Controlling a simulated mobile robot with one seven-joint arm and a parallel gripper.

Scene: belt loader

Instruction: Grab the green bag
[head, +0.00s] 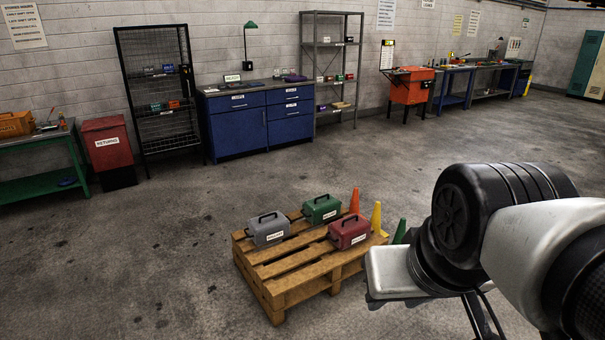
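The closest match to a green bag is a green box-shaped case (321,209) with a dark top handle and a white label. It stands upright at the back of a wooden pallet (276,292) on the floor. A grey case (268,231) is to its left and a dark red case (349,232) is in front of it to the right. My gripper (396,273) shows as a pale block at the end of my arm, right of the pallet in the picture and apart from the green case. Its fingers are mostly hidden, so I cannot see their opening.
Orange (354,202), yellow (377,218) and green (399,232) cones stand along the pallet's right side. A blue workbench (247,125), racks, a red returns bin (108,146) and a green table (38,188) line the wall. The floor around the pallet's left and front is clear.

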